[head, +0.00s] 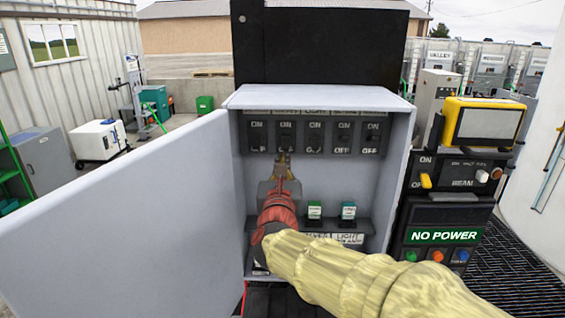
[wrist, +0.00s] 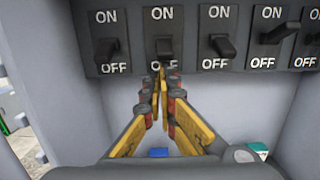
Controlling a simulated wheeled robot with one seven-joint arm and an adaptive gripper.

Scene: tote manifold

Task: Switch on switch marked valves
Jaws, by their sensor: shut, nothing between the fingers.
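A row of several black switches marked ON above and OFF below runs across the open grey cabinet. The name labels above them are too small to read, so I cannot tell which is marked valves. My gripper (head: 282,158) is shut and empty, pointing up inside the cabinet. Its fingertips (wrist: 159,70) are just below the lever of the second switch from the left (wrist: 164,48), partly covering its OFF mark; I cannot tell if they touch. The first switch (wrist: 107,48) is to the left, the third switch (wrist: 221,46) to the right.
The cabinet door (head: 120,225) stands open on the left. A side panel with a lit NO POWER sign (head: 445,236) and a yellow-framed screen (head: 487,123) stand on the right.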

